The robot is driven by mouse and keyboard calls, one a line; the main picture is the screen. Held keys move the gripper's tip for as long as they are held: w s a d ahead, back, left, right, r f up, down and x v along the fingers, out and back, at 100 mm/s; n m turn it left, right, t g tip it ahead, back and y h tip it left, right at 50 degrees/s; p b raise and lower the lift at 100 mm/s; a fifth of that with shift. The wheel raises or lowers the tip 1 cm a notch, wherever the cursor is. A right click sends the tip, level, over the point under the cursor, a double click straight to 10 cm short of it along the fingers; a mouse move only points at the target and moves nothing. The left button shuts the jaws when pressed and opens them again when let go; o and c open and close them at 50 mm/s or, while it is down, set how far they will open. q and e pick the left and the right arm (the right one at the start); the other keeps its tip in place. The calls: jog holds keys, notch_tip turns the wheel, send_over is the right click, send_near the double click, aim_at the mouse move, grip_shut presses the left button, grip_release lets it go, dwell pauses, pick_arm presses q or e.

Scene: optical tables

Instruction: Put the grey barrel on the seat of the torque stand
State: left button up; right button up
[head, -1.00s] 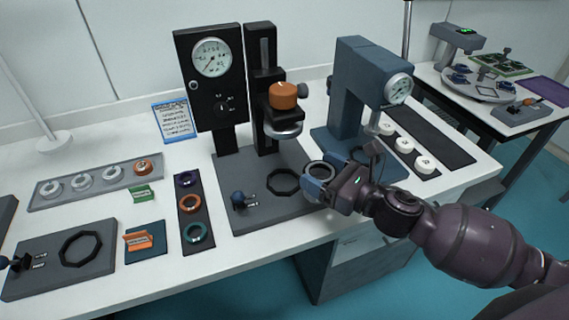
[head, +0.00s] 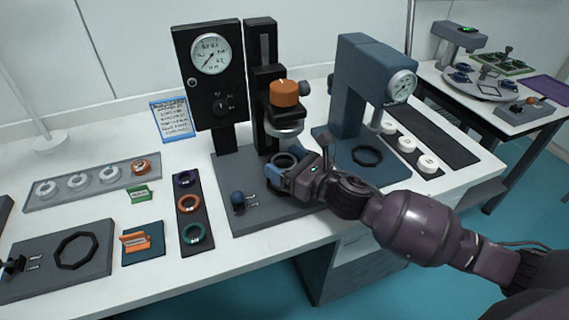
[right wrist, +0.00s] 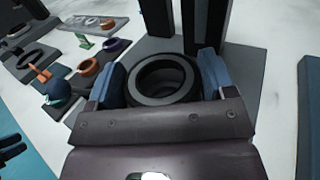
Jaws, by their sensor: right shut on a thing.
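The grey barrel (head: 285,160), a short ring-like cylinder, is in my right gripper (head: 283,176). In the right wrist view, the barrel (right wrist: 165,97) sits upright between the two blue fingers of the gripper (right wrist: 160,76), its open top facing the camera. The black stand with a dial (head: 222,100), likely the torque stand, has a grey base plate (head: 262,215). The barrel is over this plate, below the stand's orange-capped head (head: 284,93). The seat outline on the plate is hidden by the gripper and barrel; I cannot tell whether the barrel touches down.
A blue press (head: 358,85) with an octagonal outline (head: 367,155) stands to the right. A blue knob (head: 238,197) is on the base plate's left. A dark strip with coloured rings (head: 189,205) lies left of it. White discs (head: 406,144) lie at right.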

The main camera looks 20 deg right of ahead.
jog(key=shift+f, duration=0.3)
jog(key=o, duration=1)
jog(key=shift+c, duration=0.2)
jog(key=shift+r, duration=0.1)
jog(key=shift+s+d, duration=0.1)
jog(key=v, duration=1.1)
jog(key=shift+s+d, duration=0.15)
jog(key=shift+s, duration=0.2)
